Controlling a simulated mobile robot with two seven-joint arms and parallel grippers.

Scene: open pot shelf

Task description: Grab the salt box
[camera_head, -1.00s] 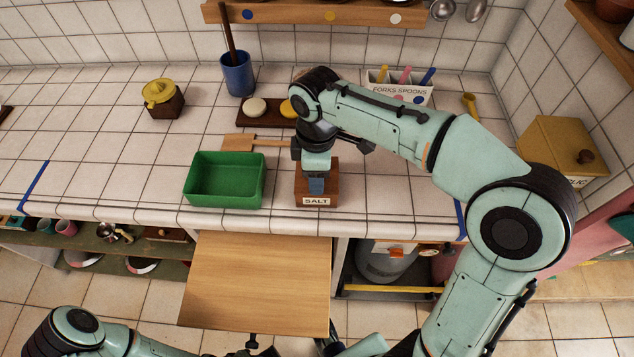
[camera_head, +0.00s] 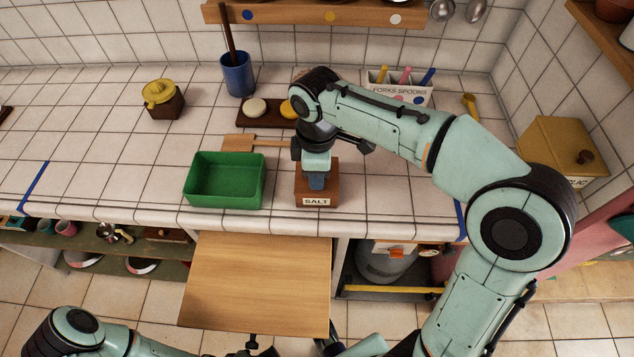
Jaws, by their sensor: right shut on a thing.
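The salt box (camera_head: 316,201) is a small brown wooden box with a white SALT label on its front. It stands upright on the white tiled counter, close to the front edge. My right gripper (camera_head: 316,182) reaches down from above and is shut on the salt box at its top. The gripper hides much of the box's upper part. My left arm shows at the bottom left, and its fingertips cannot be made out.
A green open tray (camera_head: 225,202) stands just left of the salt box. A wooden spatula (camera_head: 238,143) lies behind it. A wooden board (camera_head: 255,285) juts out below the counter edge. A yellow box (camera_head: 560,147) stands at the right. The counter's left part is mostly clear.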

